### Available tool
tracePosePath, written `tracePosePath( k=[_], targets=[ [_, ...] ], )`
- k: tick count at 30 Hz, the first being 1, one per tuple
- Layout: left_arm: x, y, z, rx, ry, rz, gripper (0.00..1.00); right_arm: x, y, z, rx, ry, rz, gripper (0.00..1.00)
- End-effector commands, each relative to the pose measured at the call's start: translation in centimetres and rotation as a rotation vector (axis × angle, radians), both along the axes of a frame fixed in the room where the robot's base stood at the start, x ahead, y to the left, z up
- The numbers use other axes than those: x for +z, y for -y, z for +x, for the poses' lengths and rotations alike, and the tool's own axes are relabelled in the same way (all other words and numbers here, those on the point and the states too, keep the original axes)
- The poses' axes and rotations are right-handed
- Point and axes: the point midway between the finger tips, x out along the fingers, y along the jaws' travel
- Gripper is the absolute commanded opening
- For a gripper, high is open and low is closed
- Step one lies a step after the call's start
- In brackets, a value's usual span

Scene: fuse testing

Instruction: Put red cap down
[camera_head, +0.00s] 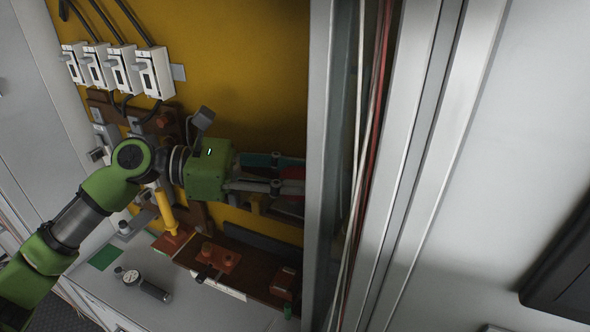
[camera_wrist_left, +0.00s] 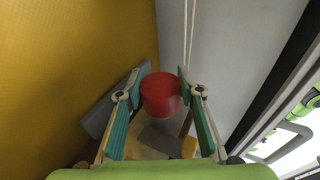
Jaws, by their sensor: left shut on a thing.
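The red cap (camera_wrist_left: 161,95) is a short red cylinder between the fingertips of my left gripper (camera_wrist_left: 160,92) in the left wrist view. The gripper is shut on it. In the head view my left gripper (camera_head: 268,174) reaches right inside the cabinet, and the red cap (camera_head: 292,174) shows at its fingertips, close to the cabinet's grey vertical post. Part of the cap is hidden by the fingers. My right gripper is not in view.
Several white switches (camera_head: 120,70) sit on the yellow back panel (camera_head: 240,60). The grey post (camera_head: 318,140) and cables (camera_head: 368,130) bound the right side.

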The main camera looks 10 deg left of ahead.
Motion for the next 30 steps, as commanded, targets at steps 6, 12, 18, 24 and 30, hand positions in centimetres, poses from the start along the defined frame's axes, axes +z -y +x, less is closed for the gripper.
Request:
tracePosePath(
  k=[6, 12, 18, 24, 30],
  targets=[
    [0.0, 0.0, 0.0, 0.000, 0.000, 0.000, 0.51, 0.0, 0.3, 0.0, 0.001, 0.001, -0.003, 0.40],
    [0.1, 0.0, 0.0, 0.000, 0.000, 0.000, 0.51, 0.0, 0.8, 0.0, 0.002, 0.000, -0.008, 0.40],
    [1.3, 0.0, 0.0, 0.000, 0.005, 0.000, 0.51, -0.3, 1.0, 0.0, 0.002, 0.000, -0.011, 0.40],
    [1.2, -4.1, -1.0, 0.006, -0.001, 0.003, 0.51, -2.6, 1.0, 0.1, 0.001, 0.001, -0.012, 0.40],
    [2.0, -8.2, -2.2, 0.004, 0.000, 0.002, 0.51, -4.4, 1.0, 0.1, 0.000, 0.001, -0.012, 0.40]
  ],
)
